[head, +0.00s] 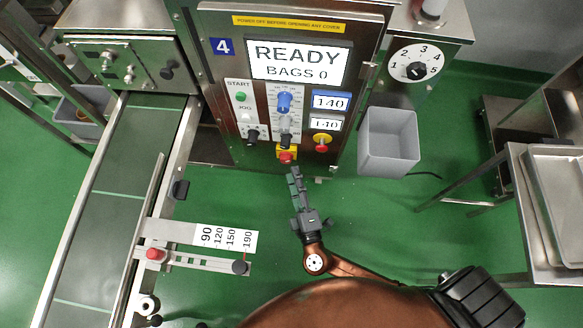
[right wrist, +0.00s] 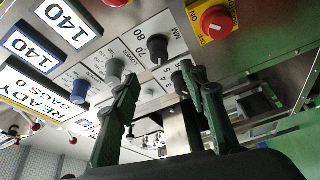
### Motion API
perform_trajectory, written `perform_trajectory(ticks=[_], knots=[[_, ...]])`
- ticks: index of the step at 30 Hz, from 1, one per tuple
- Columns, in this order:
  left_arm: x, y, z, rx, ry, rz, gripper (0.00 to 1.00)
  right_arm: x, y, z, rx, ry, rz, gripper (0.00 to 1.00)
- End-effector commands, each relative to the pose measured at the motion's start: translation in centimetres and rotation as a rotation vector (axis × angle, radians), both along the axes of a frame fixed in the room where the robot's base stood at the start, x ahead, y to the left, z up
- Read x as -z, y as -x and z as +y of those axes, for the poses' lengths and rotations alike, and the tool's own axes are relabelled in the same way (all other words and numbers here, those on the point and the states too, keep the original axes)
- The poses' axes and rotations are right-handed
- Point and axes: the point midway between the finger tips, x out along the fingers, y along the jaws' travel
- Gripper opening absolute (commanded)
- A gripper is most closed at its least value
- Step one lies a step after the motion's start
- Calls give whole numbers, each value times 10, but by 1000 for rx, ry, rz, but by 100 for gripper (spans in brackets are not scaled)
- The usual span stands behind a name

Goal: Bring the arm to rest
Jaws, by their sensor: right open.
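My right gripper (head: 294,172) is open and empty in the head view, reaching up from the bottom toward the front of the packing machine (head: 235,160). Its fingers appear just below the red button on a yellow plate (head: 286,156); I cannot tell the exact gap. In the right wrist view, the two dark green fingers (right wrist: 160,80) stand apart with nothing between them. The black knob (right wrist: 157,45) shows behind them, and the red button (right wrist: 215,22) is beyond at the top. My left gripper is not in view.
The screen (head: 298,63) reads READY, BAGS 0. Two displays (head: 331,102) read 140. A grey bin (head: 388,140) hangs on the right. A conveyor (head: 115,190) with a 90–190 scale (head: 228,237) is on the left. A metal trolley (head: 545,200) stands far right. Green floor right of my gripper is clear.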

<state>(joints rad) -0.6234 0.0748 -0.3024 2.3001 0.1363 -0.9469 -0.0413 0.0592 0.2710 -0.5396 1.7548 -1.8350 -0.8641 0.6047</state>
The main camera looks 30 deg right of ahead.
Motion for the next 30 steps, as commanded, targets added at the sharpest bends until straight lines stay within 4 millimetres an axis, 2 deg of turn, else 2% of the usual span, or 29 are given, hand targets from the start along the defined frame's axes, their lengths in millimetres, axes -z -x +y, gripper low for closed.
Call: perform_trajectory(ticks=[17, 20, 23, 25, 29, 30], knots=[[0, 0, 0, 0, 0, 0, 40, 0, 1, 0, 1, 0, 1, 40], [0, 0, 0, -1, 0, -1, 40, 7, 4, -9, 21, -27, 29, 40], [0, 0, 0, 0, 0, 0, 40, 25, 15, -33, 80, -106, 110, 40], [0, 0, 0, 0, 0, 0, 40, 47, 30, -57, 141, -193, 198, 40], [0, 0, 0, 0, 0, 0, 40, 98, 73, -98, 261, -390, 392, 40], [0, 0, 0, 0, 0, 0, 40, 114, 88, -106, 292, -452, 452, 40]])
